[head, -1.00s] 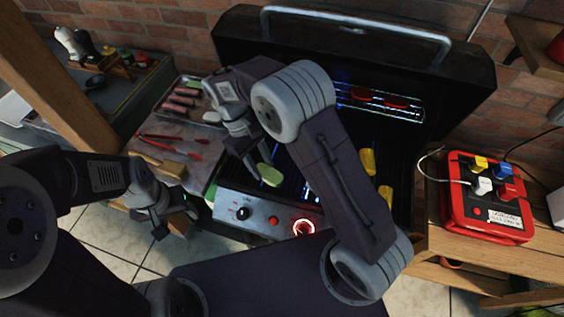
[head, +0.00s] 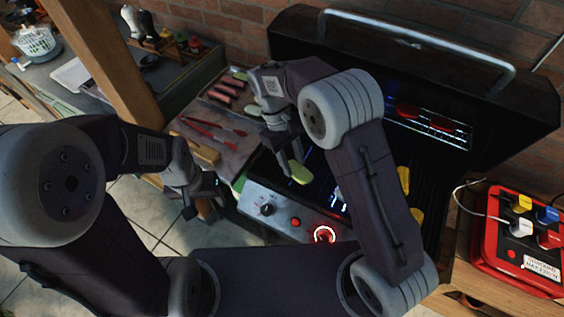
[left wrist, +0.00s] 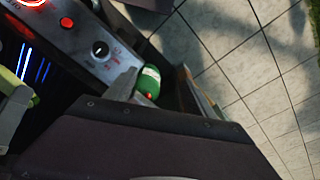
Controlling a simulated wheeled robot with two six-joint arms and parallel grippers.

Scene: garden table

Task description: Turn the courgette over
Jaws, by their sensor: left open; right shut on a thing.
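The courgette slice (head: 300,173), pale green, is at the front left of the dark grill, just behind the control panel. My right gripper (head: 287,158) reaches down over it from above and is shut on it; the far finger is partly hidden, and whether the slice touches the grate I cannot tell. In the left wrist view a light green edge (left wrist: 24,60) shows at the left, probably the slice. My left gripper (head: 203,200) is open and empty, in front of the side shelf and left of the grill panel, apart from the courgette.
Yellow pieces (head: 404,180) lie on the grill's right part, red pieces (head: 440,123) on the upper rack. The side shelf holds red tongs (head: 215,128) and a tray of sausages (head: 228,88). A red power box (head: 520,240) stands right. The lid (head: 410,65) is open.

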